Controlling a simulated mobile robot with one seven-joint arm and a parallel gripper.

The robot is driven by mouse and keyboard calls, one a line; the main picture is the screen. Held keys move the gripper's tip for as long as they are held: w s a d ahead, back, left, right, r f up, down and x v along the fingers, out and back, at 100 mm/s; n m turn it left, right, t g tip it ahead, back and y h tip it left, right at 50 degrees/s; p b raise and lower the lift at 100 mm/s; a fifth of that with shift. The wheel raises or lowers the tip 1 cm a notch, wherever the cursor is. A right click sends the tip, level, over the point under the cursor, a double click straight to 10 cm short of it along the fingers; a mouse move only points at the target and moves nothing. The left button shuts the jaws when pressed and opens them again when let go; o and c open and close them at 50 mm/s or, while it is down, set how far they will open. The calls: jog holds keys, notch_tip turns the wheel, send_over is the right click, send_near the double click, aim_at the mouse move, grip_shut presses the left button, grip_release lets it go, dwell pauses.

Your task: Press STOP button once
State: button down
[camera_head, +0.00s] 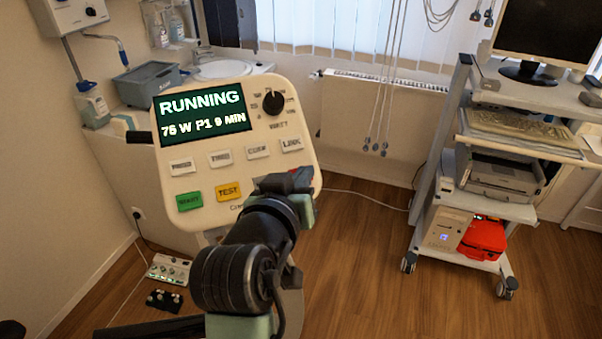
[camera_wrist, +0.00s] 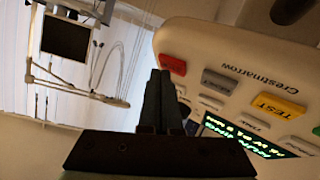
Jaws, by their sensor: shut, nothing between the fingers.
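The cream control panel (camera_head: 215,125) faces me in the head view. Its display (camera_head: 203,110) reads RUNNING, 75 W, P1 and what looks like 9 MIN. The green START button (camera_head: 189,201) and yellow TEST button (camera_head: 228,191) show at the lower left.
Grey buttons (camera_head: 220,158) and a black knob (camera_head: 273,103) sit above the coloured buttons. A wheeled cart (camera_head: 433,165) with a monitor, a printer and a red bag stands at the right. A sink (camera_head: 222,69) lies behind. The wooden floor between panel and cart is clear.

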jog(key=shift+w+a+f, duration=0.1)
jog(key=shift+w+f, duration=0.1)
jog(key=shift+f, duration=0.1)
dwell(0.8)
jog(key=shift+r, duration=0.1)
jog(key=shift+s+d+r+p, duration=0.2)
jog(key=shift+s+r+p, duration=0.25)
jog(key=shift+s+d+r+p, duration=0.2)
jog(key=shift+s+r+p, duration=0.3)
jog(key=shift+r+p, duration=0.15)
jog(key=shift+s+d+r+p, duration=0.2)
jog(key=shift+s+r+p, duration=0.25)
jog(key=shift+r+p, duration=0.25)
jog(key=shift+s+d+r+p, duration=0.2)
jog(key=shift+s+r+p, duration=0.3)
jog(key=shift+r+p, duration=0.15)
